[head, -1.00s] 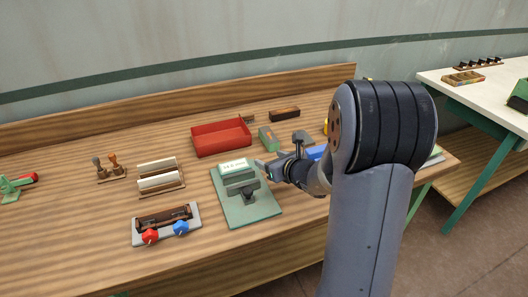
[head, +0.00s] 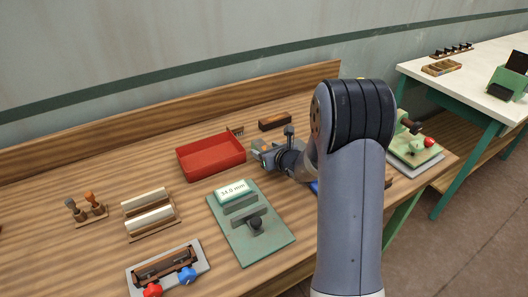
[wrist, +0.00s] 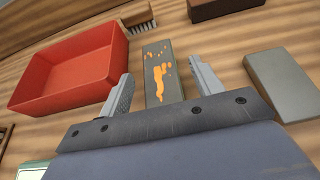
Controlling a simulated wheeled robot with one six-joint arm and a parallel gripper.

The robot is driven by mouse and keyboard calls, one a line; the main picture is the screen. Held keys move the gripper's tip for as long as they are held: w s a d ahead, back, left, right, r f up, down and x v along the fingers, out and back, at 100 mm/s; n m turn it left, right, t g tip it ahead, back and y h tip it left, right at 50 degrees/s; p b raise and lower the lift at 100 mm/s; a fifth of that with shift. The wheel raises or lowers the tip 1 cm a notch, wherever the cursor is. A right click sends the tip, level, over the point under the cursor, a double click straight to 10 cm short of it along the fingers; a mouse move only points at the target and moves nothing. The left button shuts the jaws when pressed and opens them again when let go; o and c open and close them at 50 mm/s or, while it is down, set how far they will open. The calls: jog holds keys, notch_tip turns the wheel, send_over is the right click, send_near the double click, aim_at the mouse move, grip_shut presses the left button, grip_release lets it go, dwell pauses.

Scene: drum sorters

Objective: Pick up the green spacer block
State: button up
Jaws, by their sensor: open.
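The green spacer block (wrist: 152,58) lies on the bench in the wrist view, a dull grey-green bar with orange patches on its top. My gripper (wrist: 161,80) is open, with one finger at each side of the block's near part. I cannot tell whether either finger touches it. In the head view my gripper (head: 259,152) is low over the bench, just right of the red tray, and hides most or all of the block.
The red tray (wrist: 70,68) stands close left of the block. A plain grey block (wrist: 284,84) lies to the right. A brush (wrist: 139,17) and a dark brown block (head: 274,121) lie behind. A green gauge plate (head: 262,238) is in front on the bench.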

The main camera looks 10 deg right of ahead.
jog(key=shift+x, duration=1.05)
jog(key=shift+c, duration=0.4)
jog(key=shift+r, duration=0.1)
grip_shut()
